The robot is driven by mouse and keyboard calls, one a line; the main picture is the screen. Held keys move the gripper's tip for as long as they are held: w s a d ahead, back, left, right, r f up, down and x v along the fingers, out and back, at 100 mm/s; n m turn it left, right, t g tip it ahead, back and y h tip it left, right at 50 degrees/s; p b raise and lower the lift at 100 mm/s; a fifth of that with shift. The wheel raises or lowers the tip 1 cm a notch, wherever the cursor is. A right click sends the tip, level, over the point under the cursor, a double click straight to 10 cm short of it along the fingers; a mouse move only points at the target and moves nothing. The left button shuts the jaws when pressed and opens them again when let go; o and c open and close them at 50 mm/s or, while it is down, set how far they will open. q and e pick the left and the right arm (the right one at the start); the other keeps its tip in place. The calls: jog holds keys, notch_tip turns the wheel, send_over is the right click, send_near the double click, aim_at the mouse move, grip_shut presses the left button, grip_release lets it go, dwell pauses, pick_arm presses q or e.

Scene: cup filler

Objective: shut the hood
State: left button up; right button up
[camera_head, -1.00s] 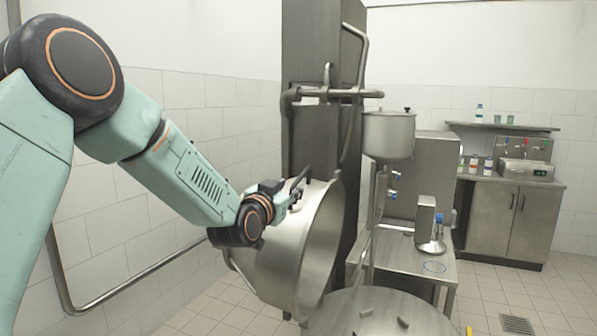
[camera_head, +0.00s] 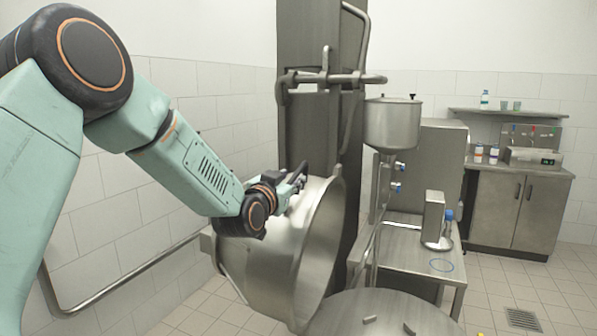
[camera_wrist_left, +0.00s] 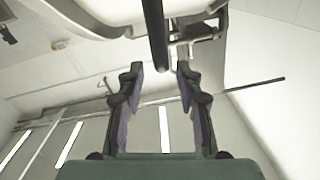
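The hood (camera_head: 262,277) is a large steel bowl, tipped up on its side in the middle of the head view. Its hollow face is turned to the right. My left gripper (camera_head: 297,180) is at the upper outer side of the hood, close to its top rim. In the left wrist view a dark bar (camera_wrist_left: 156,38), which looks like the hood's handle, runs down between the two fingertips of my left gripper (camera_wrist_left: 159,72). The fingers stand apart with gaps on both sides of the bar. My right gripper is out of view.
A round steel lid or table top (camera_head: 385,318) lies low in front, right of the hood. A steel column (camera_head: 312,105) with pipes stands behind it. A funnel-shaped hopper (camera_head: 392,125) and a steel bench (camera_head: 400,240) are to the right. Floor is clear at the far right.

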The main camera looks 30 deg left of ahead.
aim_at(296, 172)
pick_arm(q)
jog(key=w, duration=0.3)
jog(key=shift+w+a+f, duration=0.15)
jog(key=shift+f, duration=0.05)
jog(key=shift+w+a+r+p, duration=0.1)
jog(key=shift+w+r+p, duration=0.05)
jog(key=shift+w+p, duration=0.2)
jog(key=shift+s+a+r, duration=0.1)
jog(key=shift+a+r, duration=0.05)
jog(key=shift+r, duration=0.3)
jog(key=shift+w+r, duration=0.1)
jog(key=shift+w, duration=0.1)
jog(key=shift+w+f, duration=0.3)
jog(key=shift+w, duration=0.35)
jog(key=shift+w+f, duration=0.3)
jog(key=shift+w, duration=0.3)
jog(key=shift+s+r, duration=0.2)
jog(key=shift+s, duration=0.15)
jog(key=shift+s+r, duration=0.2)
jog(key=shift+s, duration=0.2)
jog(key=c, duration=0.3)
jog(key=shift+w+f, duration=0.25)
jog(key=shift+w, duration=0.15)
grip_shut()
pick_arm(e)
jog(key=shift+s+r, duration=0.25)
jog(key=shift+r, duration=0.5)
